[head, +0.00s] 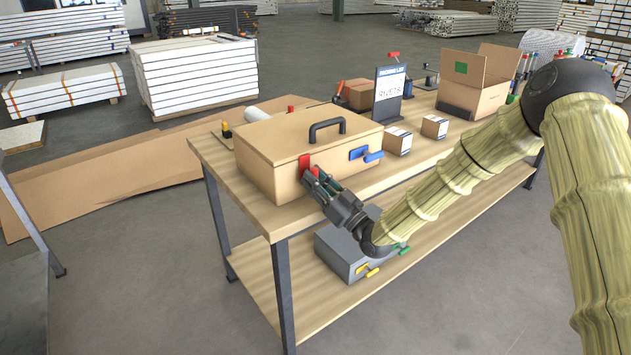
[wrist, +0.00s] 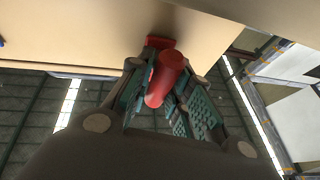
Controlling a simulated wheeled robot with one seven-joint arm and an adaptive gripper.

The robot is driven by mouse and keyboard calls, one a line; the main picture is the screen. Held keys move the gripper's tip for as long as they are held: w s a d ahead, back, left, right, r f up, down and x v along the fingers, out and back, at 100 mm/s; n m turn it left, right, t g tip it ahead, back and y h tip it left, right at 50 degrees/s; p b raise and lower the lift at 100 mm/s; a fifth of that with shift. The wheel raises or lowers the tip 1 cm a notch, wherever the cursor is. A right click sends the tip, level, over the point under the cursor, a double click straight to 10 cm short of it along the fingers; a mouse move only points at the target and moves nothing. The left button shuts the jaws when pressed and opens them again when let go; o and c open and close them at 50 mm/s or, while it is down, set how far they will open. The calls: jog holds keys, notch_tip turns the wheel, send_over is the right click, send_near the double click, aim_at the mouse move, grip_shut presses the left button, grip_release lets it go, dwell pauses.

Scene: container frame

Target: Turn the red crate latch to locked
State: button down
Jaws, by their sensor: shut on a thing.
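The tan crate (head: 265,150) with a dark top handle stands on the wooden workbench. Its red latch (head: 305,165) is on the front face, left of a blue latch (head: 366,154). My gripper (head: 314,178) is at the front face with its fingers at the red latch. In the wrist view the red latch (wrist: 166,80) shows as a red knob between the two green-padded fingers of my gripper (wrist: 165,95), with a red base plate against the crate wall (wrist: 80,35). The gripper is shut on the latch. The fingers partly hide it in the head view.
Small boxes (head: 398,141) stand right of the crate on the workbench (head: 222,165). An open cardboard box (head: 475,95) and a sign (head: 391,92) stand farther back. A grey case (head: 340,252) with yellow and green latches sits on the lower shelf below my gripper.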

jog(key=c, duration=1.3)
grip_release()
jog(key=v, duration=1.2)
